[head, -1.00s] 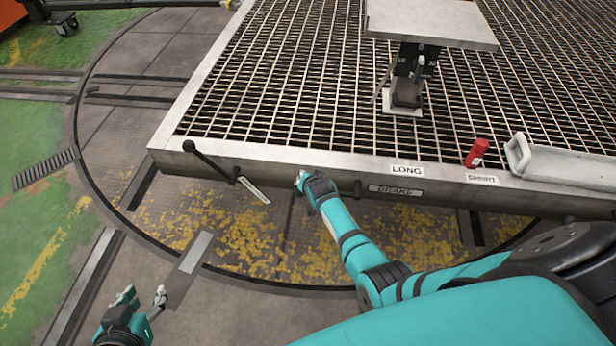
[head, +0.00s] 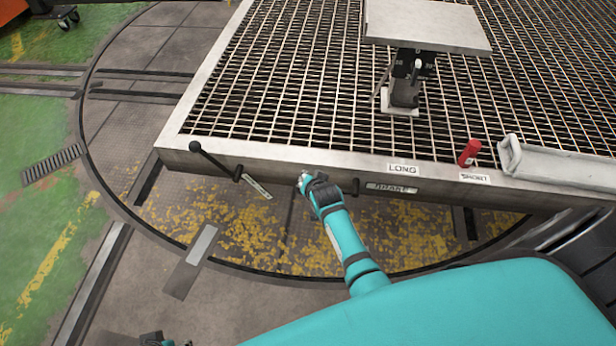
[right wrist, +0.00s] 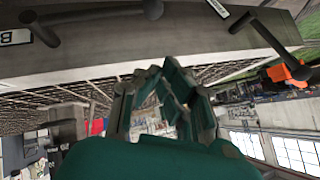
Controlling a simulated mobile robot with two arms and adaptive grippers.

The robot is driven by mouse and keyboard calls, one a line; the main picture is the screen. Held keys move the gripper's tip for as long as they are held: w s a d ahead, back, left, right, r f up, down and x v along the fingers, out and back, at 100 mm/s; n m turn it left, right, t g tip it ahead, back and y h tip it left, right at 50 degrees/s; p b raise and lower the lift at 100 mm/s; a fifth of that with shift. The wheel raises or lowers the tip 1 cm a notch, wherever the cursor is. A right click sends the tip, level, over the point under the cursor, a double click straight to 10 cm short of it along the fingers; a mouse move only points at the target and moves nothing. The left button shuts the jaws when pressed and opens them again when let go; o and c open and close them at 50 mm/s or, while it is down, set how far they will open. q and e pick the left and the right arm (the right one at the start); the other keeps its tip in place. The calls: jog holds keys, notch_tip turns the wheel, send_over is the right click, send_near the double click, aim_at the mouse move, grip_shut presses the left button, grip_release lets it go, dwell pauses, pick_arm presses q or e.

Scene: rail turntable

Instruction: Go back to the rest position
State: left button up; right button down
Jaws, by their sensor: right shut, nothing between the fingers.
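My right gripper (head: 303,180) is in front of the platform's front edge, between the black-knobbed lever (head: 213,160) and the short dark brake handle (head: 356,187). It appears apart from both. In the right wrist view its fingers (right wrist: 172,88) are shut with nothing between them. My left gripper (head: 165,342) barely shows at the bottom edge of the head view. Most of it is cut off, so its fingers cannot be judged.
The grated platform's pale rim (head: 290,158) lies directly beyond my right gripper. A pedestal with a flat plate (head: 430,25), a red handle (head: 469,152) and a grey tray-like part (head: 560,165) stand on it. Open floor (head: 130,275) lies to the left.

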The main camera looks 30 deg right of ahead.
pick_arm(q)
jog(key=shift+f, duration=0.25)
pick_arm(e)
jog(key=shift+s, duration=0.1)
